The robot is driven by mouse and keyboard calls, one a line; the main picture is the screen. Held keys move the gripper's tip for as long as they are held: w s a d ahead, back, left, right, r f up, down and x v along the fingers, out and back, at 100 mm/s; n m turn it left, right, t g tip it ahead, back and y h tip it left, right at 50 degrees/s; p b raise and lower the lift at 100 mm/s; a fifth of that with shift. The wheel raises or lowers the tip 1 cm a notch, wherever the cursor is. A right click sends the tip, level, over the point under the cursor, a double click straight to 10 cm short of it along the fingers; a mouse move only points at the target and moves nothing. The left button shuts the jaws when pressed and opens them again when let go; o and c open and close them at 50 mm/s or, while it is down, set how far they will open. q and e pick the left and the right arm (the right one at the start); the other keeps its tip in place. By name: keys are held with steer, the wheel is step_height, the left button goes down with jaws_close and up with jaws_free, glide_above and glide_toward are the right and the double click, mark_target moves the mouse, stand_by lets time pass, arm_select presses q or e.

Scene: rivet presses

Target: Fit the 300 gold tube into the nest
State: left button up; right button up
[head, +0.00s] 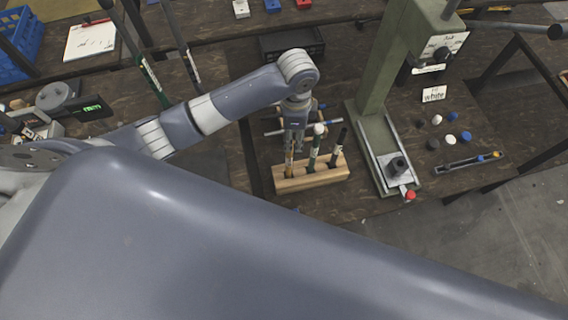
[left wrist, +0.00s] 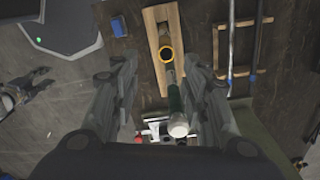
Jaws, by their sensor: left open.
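A wooden block (head: 322,178) on the bench holds three upright tubes. The left one is the gold tube (head: 289,165); the middle one is green with a white top (head: 314,146), and the right one is dark (head: 338,146). My left gripper (head: 295,142) points down over the left end of the block, at the gold tube. In the left wrist view a gold ring end (left wrist: 166,54) shows ahead between the open fingers (left wrist: 160,75), and the green tube (left wrist: 177,112) lies nearer the palm. A dark round holder (head: 397,166), perhaps the nest, sits on the press's base plate.
The green press (head: 376,75) stands right of the block, with a red knob (head: 410,195) at its front. Several caps (head: 450,139) and a pen-like tool (head: 468,162) lie to its right. Blue-ended rods (head: 275,132) lie behind the block.

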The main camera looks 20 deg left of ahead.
mark_target(290, 153)
arm_select(q)
steer(key=shift+w+a+f+b, duration=0.2)
steer(key=shift+a+f, duration=0.1)
steer(key=shift+f, duration=0.2)
steer(key=shift+w+a+f+b, duration=0.15)
steer(key=shift+a+f, duration=0.1)
steer(key=shift+f, duration=0.25)
steer(key=f, duration=0.4)
steer(key=shift+s+d+f, duration=0.1)
steer(key=shift+d+f, duration=0.05)
steer(key=shift+d, duration=0.05)
steer(key=shift+a+f+p, duration=0.15)
steer(key=shift+f+p, duration=0.55)
steer(key=shift+f, duration=2.25)
jaws_close()
